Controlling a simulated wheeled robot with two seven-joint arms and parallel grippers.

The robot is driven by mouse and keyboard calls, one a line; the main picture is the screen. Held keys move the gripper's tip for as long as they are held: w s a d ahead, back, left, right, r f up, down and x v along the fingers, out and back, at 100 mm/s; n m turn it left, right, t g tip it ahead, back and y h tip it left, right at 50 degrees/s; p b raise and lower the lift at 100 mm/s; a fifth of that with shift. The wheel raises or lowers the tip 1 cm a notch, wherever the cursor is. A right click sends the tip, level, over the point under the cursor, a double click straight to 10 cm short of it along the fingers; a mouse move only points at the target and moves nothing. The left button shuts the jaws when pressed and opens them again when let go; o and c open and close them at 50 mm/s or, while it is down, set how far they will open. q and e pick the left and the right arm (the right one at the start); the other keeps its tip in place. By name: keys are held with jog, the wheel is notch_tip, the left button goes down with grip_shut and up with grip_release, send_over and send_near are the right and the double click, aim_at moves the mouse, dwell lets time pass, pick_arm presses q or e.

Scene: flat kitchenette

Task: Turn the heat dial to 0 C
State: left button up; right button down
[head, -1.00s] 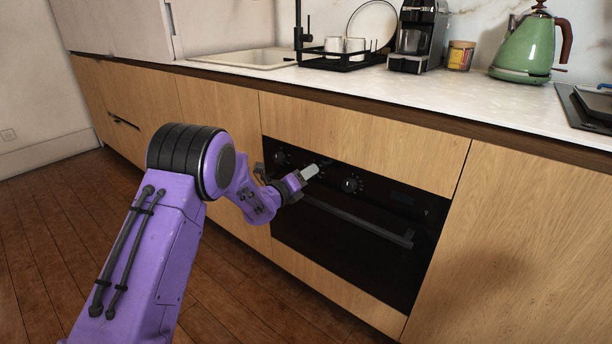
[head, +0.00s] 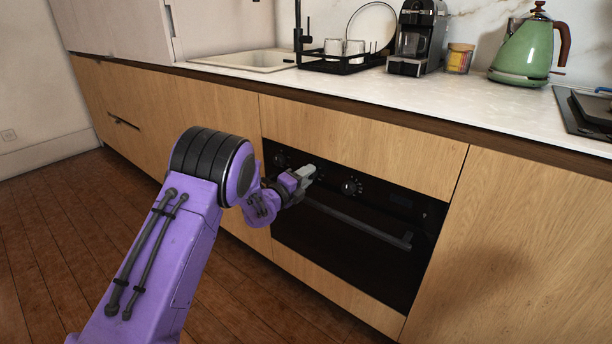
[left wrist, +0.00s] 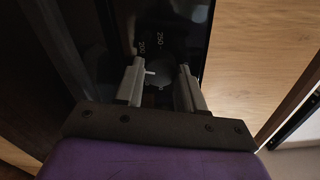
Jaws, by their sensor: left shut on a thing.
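The heat dial (left wrist: 163,76) is a dark round knob with a short white pointer line, seen in the left wrist view between the two grey fingers. The numbers 200 and 250 are printed on the black panel beyond it. In the head view, my left gripper (head: 309,172) is at the oven's control panel and hides this dial. My left gripper is shut on the dial; its fingers also show in the left wrist view (left wrist: 160,82), one on each side of it. The 0 mark cannot be made out. My right gripper is not in view.
Another knob (head: 351,187) is just right of my gripper, and one more (head: 281,159) is to its left. The oven handle (head: 358,221) sticks out below the panel. The countertop (head: 440,100) overhangs above. The floor in front is clear.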

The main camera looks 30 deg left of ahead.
pick_arm(q)
jog(key=m+p, duration=1.1)
jog(key=m, duration=2.2)
jog(key=shift+a+f+m, duration=0.1)
jog(key=shift+m, duration=0.2)
dwell(0.7)
jog(key=o, duration=1)
jog(key=shift+o, duration=0.2)
jog(key=shift+s, duration=0.1)
